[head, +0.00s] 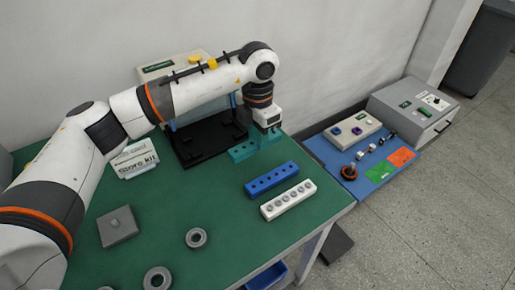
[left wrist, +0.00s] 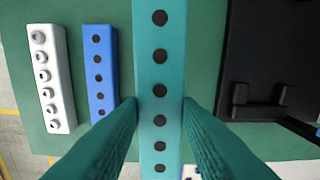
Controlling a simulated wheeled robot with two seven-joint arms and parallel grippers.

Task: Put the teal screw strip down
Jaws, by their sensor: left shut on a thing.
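The teal screw strip (head: 243,151) is a long bar with a row of dark round holes. It runs top to bottom through the middle of the left wrist view (left wrist: 160,75). My left gripper (head: 266,138) is shut on it, with one teal finger on each long side in the left wrist view (left wrist: 160,106). There the strip looks larger than the blue strip, so it seems held above the green table (head: 160,215); the exact gap cannot be told. In the head view the fingers hide part of it. My right gripper is not in view.
A blue strip (head: 271,179) and a white strip with screws (head: 288,200) lie in front of the gripper. A black tray (head: 198,140) stands left of it. Grey rings (head: 196,238) and a grey block (head: 117,226) lie nearer. A blue side table (head: 345,170) is at right.

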